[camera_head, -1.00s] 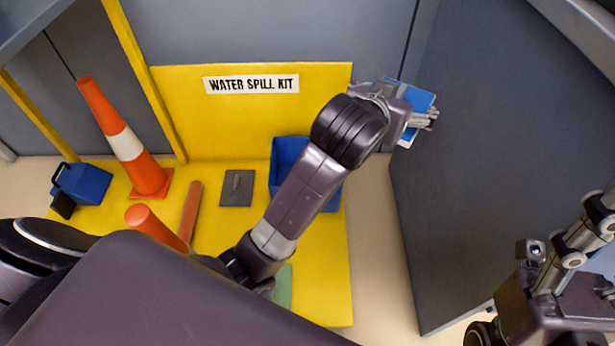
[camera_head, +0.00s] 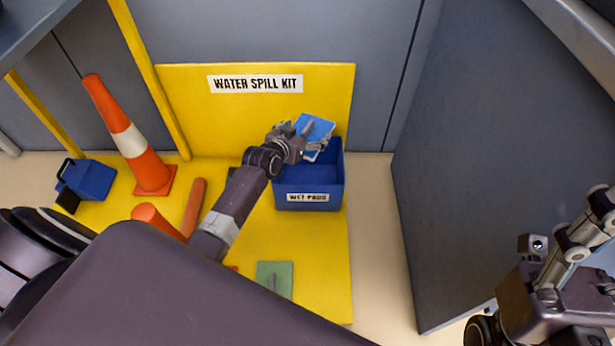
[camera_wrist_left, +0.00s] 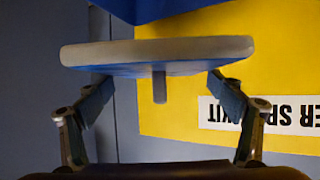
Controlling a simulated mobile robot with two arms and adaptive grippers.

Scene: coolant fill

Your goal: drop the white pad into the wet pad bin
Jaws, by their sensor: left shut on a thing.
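The pad (camera_head: 317,129) shows a blue face and a pale edge in the head view. My left gripper (camera_head: 302,140) is shut on it and holds it over the back part of the blue bin labelled "WET PADS" (camera_head: 312,172). The bin's visible inside looks empty. In the left wrist view the pad (camera_wrist_left: 155,50) is a pale-edged slab with a blue underside and a short grey peg, between the fingers of my left gripper (camera_wrist_left: 160,85). My right gripper (camera_head: 578,240) is at the right edge, partly cut off; its fingertips do not show clearly.
A yellow board with a "WATER SPILL KIT" sign (camera_head: 255,84) stands behind the bin. An orange cone (camera_head: 128,140), a blue box (camera_head: 88,180) and a green pad (camera_head: 275,278) are on the yellow base. A grey panel (camera_head: 480,160) stands to the right.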

